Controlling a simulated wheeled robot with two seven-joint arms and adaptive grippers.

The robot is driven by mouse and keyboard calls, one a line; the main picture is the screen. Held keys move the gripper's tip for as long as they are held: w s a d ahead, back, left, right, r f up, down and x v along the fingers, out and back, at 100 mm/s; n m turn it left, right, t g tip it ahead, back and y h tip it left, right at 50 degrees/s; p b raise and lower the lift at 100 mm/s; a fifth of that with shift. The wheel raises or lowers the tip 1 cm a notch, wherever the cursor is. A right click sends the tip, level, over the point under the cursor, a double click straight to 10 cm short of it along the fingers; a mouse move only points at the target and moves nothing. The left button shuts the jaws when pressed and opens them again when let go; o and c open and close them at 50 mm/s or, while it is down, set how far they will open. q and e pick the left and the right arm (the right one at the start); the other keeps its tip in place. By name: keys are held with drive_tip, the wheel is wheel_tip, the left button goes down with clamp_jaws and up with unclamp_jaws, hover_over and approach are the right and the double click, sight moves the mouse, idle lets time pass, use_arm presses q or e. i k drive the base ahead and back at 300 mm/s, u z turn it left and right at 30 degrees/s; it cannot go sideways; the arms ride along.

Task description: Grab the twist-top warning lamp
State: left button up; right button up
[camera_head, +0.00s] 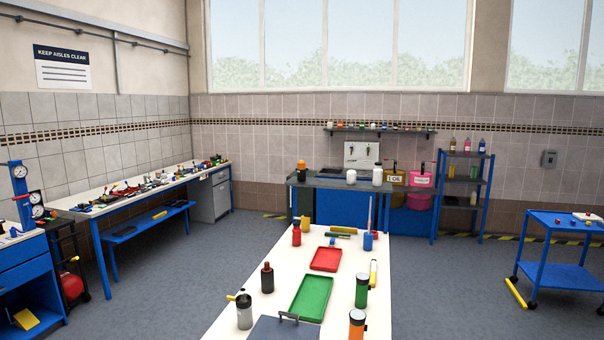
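Neither of my grippers shows in the head view. I cannot tell for certain which object is the twist-top warning lamp. An orange cylinder with a dark band near its top (357,327) stands at the near right edge of the white table, its lower part cut off by the frame. A green cylinder with a black top (362,293) stands behind it. An orange-topped object (301,171) stands on the far dark bench. A dark red bottle-like object (267,279) and a grey canister with a yellowish side piece (244,312) stand on the table's left side.
The white table (223,330) runs away from me. It holds a green tray (311,297), a red tray (326,259) and a grey handled lid or case (272,331). A red bottle (297,236) and blue cup (369,242) stand farther back.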

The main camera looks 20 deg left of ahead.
sight(301, 174)
drive_tip(key=u, duration=2.15)
drive_tip(key=i, duration=4.4)
drive_tip(key=z, duration=2.15)
drive_tip(key=i, duration=3.9)
